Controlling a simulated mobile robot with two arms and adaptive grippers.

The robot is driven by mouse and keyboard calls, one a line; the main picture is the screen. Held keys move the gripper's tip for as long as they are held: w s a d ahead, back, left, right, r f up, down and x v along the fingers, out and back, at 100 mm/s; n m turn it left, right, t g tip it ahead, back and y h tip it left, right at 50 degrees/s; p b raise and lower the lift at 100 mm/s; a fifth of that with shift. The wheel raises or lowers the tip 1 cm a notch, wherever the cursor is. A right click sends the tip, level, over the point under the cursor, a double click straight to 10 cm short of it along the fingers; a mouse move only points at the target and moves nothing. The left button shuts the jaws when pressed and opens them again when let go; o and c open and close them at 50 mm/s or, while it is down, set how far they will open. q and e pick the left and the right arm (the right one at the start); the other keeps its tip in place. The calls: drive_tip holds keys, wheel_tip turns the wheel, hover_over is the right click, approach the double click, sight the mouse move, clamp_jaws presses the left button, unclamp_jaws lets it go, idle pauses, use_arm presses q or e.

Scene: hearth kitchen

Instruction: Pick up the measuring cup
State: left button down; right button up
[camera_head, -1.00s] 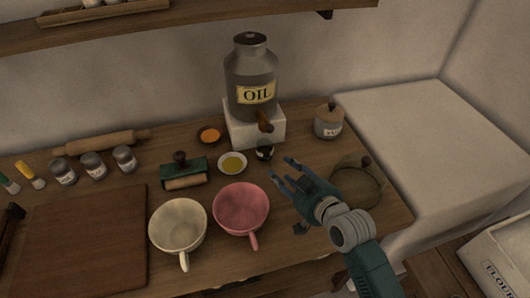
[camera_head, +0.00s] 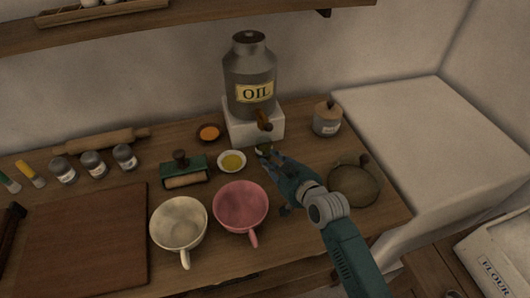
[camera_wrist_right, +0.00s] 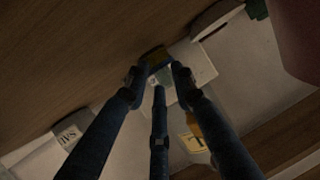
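The measuring cup, seemingly the small dark cup (camera_head: 263,148) below the oil dispenser's spigot, is small and partly hidden by my right gripper (camera_head: 268,157). My right gripper reaches in from the lower right, with its fingertips at the cup. In the right wrist view, the fingertips of my right gripper (camera_wrist_right: 158,76) are spread on either side of a small pale and brownish object (camera_wrist_right: 158,60), which seems to be the cup. A gap shows between the fingers, and I see no clear grip. My left gripper is out of view.
The oil dispenser (camera_head: 250,75) stands on a white block (camera_head: 243,131) just behind. A lidded jar (camera_head: 327,120) and a round sieve-like item (camera_head: 354,186) are to the right.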

clamp_jaws()
drive_tip(key=shift+r, duration=0.15)
